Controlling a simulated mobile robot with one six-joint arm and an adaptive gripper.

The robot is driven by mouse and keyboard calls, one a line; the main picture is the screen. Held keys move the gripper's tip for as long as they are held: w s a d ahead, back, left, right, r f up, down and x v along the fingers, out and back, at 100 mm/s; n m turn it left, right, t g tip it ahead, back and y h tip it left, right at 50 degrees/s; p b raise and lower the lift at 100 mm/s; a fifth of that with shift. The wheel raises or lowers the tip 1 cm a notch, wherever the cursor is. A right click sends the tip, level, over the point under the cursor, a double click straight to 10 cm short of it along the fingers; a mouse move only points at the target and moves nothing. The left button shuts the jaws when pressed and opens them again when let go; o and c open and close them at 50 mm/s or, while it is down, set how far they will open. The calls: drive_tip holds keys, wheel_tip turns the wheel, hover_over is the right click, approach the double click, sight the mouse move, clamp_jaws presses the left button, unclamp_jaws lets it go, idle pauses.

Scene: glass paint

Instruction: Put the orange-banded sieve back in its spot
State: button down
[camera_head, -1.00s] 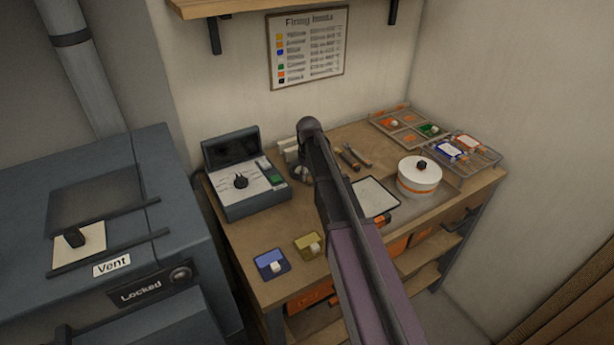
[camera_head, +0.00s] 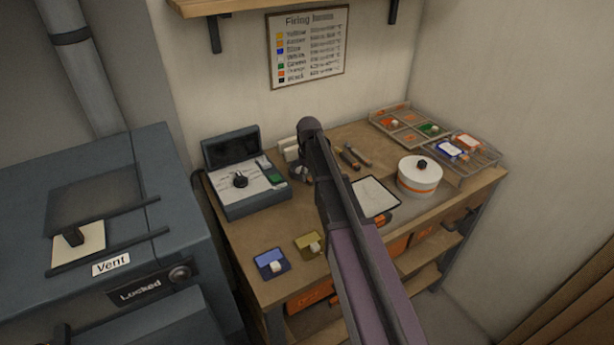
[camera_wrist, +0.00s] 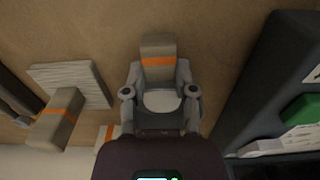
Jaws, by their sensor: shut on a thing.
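A pale rounded surface shows between the fingers. Whether the piece touches the tabletop, I cannot tell. A similar orange-banded block (camera_wrist: 66,108) is at the left, beside a pale ridged slab (camera_wrist: 80,82). In the head view my gripper (camera_head: 302,174) is low over the back of the bench, right of the control box, and my arm hides most of it and what it holds.
The control box (camera_head: 240,198) stands close on the left; its dark side (camera_wrist: 250,85) edges the wrist view. Trays (camera_head: 466,152) fill the bench's right end.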

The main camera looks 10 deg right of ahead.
drive_tip(key=shift+f, duration=0.15)
drive_tip(key=shift+c, duration=1.7)
unclamp_jaws()
